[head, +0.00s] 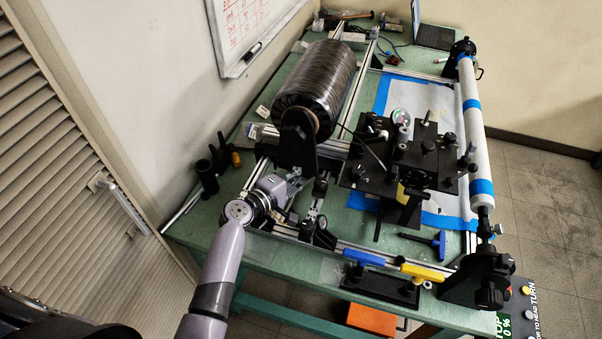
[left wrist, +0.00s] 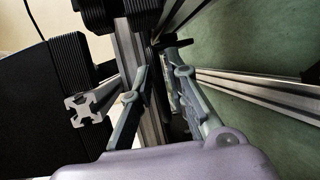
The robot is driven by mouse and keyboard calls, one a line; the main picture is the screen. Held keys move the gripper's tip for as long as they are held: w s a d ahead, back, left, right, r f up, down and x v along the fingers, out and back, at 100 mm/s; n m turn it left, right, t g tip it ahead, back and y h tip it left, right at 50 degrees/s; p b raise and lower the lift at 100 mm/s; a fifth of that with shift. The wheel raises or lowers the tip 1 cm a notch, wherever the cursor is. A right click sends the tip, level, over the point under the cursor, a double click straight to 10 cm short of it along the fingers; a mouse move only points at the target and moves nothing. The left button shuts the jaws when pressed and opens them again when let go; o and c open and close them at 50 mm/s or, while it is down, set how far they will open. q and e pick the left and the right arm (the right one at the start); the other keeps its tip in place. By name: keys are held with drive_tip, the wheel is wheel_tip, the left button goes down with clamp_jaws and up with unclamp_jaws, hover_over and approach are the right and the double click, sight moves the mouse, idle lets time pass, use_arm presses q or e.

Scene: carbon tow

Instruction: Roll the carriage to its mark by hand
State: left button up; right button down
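The carriage appears to be the black block with several knobs (head: 405,160), which sits across the rails at mid-table. My left gripper (head: 301,181) is low near the front end of the black tow spool (head: 318,85), to the left of the carriage and apart from its main block. In the left wrist view the two fingers of my left gripper (left wrist: 160,72) stand apart, with a gap between them. Metal rail and dark parts show behind the gap; I cannot tell whether the fingers touch them. No mark for the carriage can be made out. My right gripper is not in view.
A white tube with blue tape bands (head: 476,130) runs along the right side. Blue and yellow handled tools (head: 420,272) lie at the front edge. Aluminium rails (left wrist: 245,84) surround my left gripper. A whiteboard (head: 240,25) hangs behind.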

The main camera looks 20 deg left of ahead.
use_arm(q)
clamp_jaws()
idle(0.4)
